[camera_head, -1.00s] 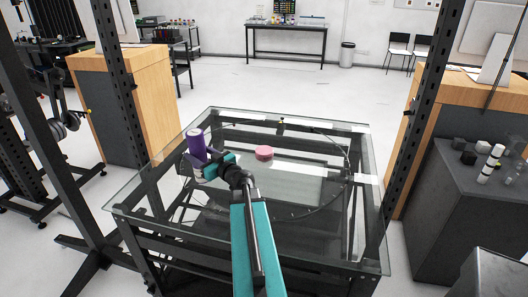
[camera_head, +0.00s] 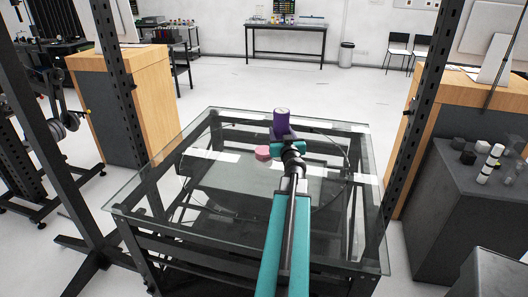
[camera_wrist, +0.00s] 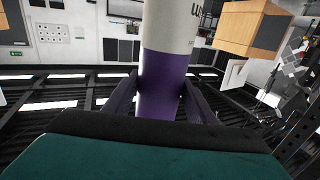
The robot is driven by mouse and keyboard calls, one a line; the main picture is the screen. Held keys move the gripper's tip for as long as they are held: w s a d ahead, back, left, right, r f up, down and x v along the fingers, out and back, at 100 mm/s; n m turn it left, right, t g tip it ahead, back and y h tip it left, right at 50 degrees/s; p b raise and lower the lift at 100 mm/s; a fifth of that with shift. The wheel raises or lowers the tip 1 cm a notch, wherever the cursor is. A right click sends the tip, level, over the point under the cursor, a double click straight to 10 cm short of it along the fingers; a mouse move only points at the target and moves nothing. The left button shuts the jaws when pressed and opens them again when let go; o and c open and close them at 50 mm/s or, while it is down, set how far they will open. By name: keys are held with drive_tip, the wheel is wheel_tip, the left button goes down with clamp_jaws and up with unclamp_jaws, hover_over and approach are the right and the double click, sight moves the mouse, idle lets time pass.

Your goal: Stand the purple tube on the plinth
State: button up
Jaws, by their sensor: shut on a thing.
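The purple tube (camera_head: 281,121) is upright in my gripper (camera_head: 286,141), above the far part of the glass table. In the wrist view the tube (camera_wrist: 164,88) stands between the two fingers, which are shut on its purple part; a pale section with dark lettering lies above. A low pink disc (camera_head: 262,153), which looks like the plinth, sits on the table just left of my gripper in the head view. The disc is bare on top. The wrist view does not show it. How high the tube's lower end is above the glass is hidden by the gripper.
The glass table (camera_head: 150,186) has a dark frame and a round turntable outline. Its left and front glass is clear. Dark upright posts (camera_head: 407,110) stand on both sides. A grey cabinet (camera_head: 450,205) with small blocks stands at right.

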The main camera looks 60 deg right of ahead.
idle(0.3)
drive_tip(key=w+d+b, duration=0.1)
drive_tip(key=w+d, duration=0.3)
drive_tip(key=w, duration=0.2)
drive_tip(key=w+d+f+b, duration=0.1)
drive_tip(key=w+d, duration=0.3)
drive_tip(key=w, duration=0.2)
drive_tip(key=shift+w+f, duration=0.15)
drive_tip(key=shift+w, duration=0.05)
idle(0.5)
drive_tip(key=shift+w+d+f+b, duration=0.1)
drive_tip(key=shift+w+f+b, duration=0.1)
drive_tip(key=shift+f+b, duration=0.35)
drive_tip(key=shift+w+d+f+b, duration=0.1)
drive_tip(key=shift+w+f+b, duration=0.1)
drive_tip(key=shift+f+b, duration=0.35)
drive_tip(key=shift+w+d+f+b, duration=0.1)
drive_tip(key=shift+w+f+b, duration=0.15)
drive_tip(key=shift+f, duration=0.5)
drive_tip(key=shift+s+f, duration=0.1)
drive_tip(key=o, duration=1.3)
drive_tip(key=shift+p+v, duration=0.35)
drive_tip(key=shift+v, duration=5.7)
